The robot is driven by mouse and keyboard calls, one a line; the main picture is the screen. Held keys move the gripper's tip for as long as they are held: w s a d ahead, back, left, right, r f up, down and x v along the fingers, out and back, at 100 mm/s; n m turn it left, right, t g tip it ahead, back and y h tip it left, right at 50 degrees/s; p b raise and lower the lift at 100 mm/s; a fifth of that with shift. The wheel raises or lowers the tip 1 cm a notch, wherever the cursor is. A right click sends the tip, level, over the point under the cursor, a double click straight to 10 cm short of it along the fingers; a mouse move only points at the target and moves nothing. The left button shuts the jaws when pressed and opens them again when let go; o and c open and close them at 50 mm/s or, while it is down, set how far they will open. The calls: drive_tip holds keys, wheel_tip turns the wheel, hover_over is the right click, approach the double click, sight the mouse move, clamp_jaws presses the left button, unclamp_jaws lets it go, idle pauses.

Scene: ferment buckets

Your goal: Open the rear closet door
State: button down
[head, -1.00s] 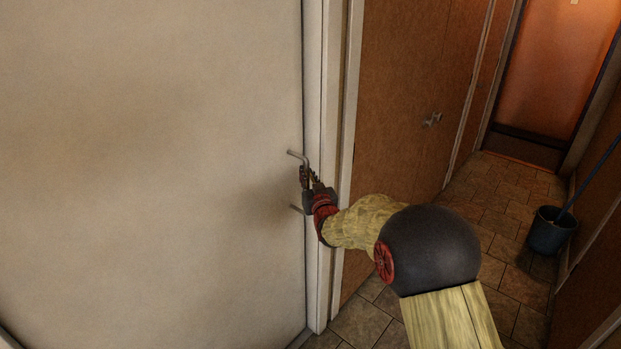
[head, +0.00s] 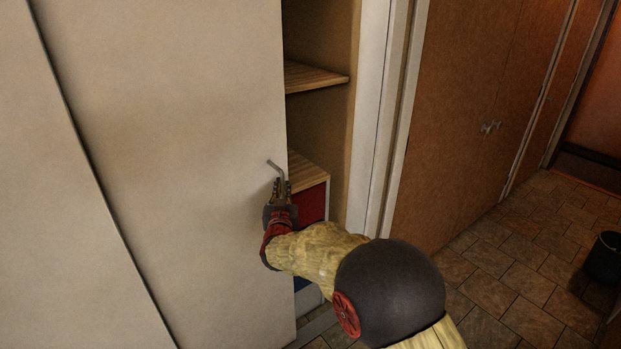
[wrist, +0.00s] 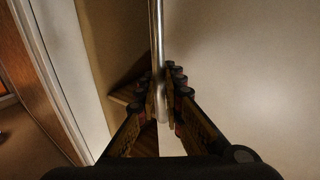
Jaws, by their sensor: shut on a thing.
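The closet door (head: 190,150) is a large pale sliding panel, standing partly open with a gap at its right edge. Its metal bar handle (head: 276,165) is near that edge; it also shows as an upright bar in the wrist view (wrist: 156,50). My gripper (head: 281,187) is shut on the handle, with fingers on both sides of the bar in the wrist view (wrist: 161,95). The lower part of the handle is hidden behind my gripper in the head view.
Inside the gap are a wooden shelf (head: 315,77) and a lower wooden top (head: 308,170) with a red front (head: 312,204). A white door frame (head: 378,130) stands right of the gap. Brown doors (head: 470,110) line the hallway. A dark bucket (head: 605,258) stands on the tiled floor (head: 500,285).

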drive_tip(key=s+a+p, duration=0.4)
drive_tip(key=s+a, duration=0.8)
drive_tip(key=a, duration=0.5)
drive_tip(key=s+a+p, duration=0.5)
drive_tip(key=s+a, duration=0.7)
drive_tip(key=a, duration=0.5)
drive_tip(key=shift+s, duration=0.35)
drive_tip(key=c, duration=2.1)
unclamp_jaws()
drive_tip(key=shift+a, duration=0.15)
drive_tip(key=shift+o, duration=0.7)
drive_tip(key=shift+s, duration=0.1)
drive_tip(key=s, duration=1.1)
drive_tip(key=shift+s+d, duration=0.35)
drive_tip(key=shift+s, duration=0.05)
